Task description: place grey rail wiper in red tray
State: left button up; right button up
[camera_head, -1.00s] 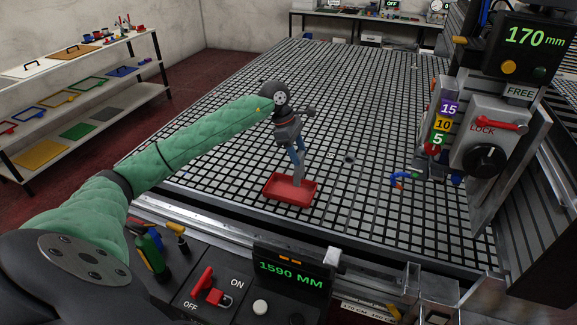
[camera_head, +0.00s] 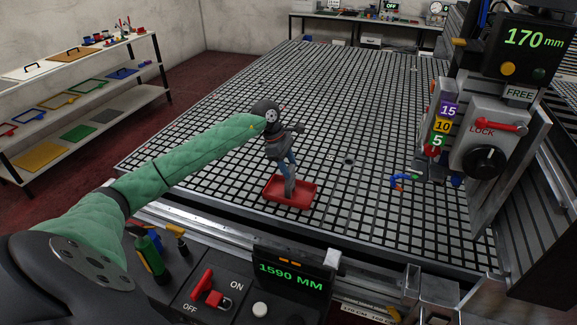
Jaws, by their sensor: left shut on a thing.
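The red tray (camera_head: 305,201) lies on the near part of the grid table (camera_head: 210,187). My left gripper (camera_head: 287,168) points down over the tray and is shut on the grey rail wiper (camera_head: 289,187). The wiper hangs nearly upright, its lower end within the tray's outline. I cannot tell whether it touches the tray floor. The gripper's fingers hide the wiper's upper part. My right gripper is not in view.
A control panel with a 1590 MM display (camera_head: 291,273) is in front. The grid behind the tray is clear.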

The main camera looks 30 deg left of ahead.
pick_arm(q)
jog(key=shift+f, duration=0.1)
jog(key=o, duration=1.2)
jog(key=shift+o, duration=0.2)
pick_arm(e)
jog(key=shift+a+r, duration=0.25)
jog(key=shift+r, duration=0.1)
pick_arm(q)
jog(key=shift+a+r, duration=0.15)
jog(key=shift+r, duration=0.15)
jog(key=shift+a+r+b, duration=0.15)
jog(key=shift+r+b, duration=0.15)
jog(key=shift+r, duration=0.05)
jog(key=b+v, duration=0.3)
jog(key=v, duration=0.7)
jog(key=shift+a+r, duration=0.15)
jog(key=shift+r, duration=0.2)
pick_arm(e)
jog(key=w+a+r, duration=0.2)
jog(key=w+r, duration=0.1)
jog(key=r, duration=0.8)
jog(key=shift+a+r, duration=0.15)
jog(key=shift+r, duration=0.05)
